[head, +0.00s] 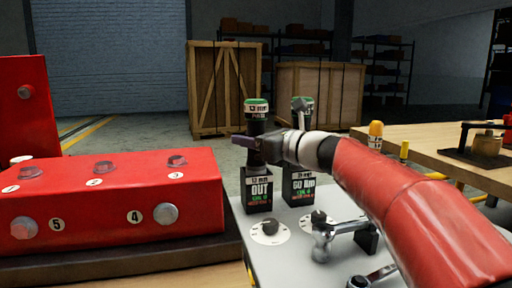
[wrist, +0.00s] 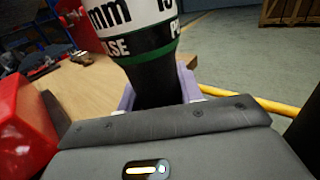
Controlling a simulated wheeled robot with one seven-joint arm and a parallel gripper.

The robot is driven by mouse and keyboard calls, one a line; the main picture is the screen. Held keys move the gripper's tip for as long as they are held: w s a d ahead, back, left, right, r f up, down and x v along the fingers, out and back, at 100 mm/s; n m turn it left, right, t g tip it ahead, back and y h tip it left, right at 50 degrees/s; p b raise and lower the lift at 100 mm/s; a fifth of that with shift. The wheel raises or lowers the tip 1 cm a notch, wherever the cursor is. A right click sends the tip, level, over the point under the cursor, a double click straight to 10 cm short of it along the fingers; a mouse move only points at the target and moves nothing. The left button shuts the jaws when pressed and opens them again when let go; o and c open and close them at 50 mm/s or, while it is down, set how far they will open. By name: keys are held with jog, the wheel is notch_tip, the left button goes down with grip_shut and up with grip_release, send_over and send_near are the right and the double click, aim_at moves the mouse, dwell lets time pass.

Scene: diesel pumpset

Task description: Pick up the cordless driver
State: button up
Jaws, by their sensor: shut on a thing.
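Two cordless drivers stand upright side by side, with green-and-white upper bands and black bases. In the wrist view the held driver's white-and-green band (wrist: 137,28) and black neck show between pale purple fingers. I cannot tell whether its base touches the grey top (head: 300,262). My arm partly hides the right driver.
A red block (head: 110,200) with numbered bolts stands at left. A hammer (head: 322,240), a wrench (head: 371,279) and two round dials (head: 270,232) are on the grey top. A wooden bench (head: 440,150) is at right; wooden crates (head: 223,90) stand behind.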

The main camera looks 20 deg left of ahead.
grip_shut()
jog(key=shift+r, duration=0.1)
jog(key=shift+r, duration=0.15)
notch_tip(320, 180, up, 18)
jog(key=p, duration=0.6)
jog(key=shift+p, duration=0.35)
jog(key=shift+o, duration=2.4)
grip_release()
grip_shut()
jog(key=shift+d+f, duration=0.1)
jog(key=shift+f, duration=0.15)
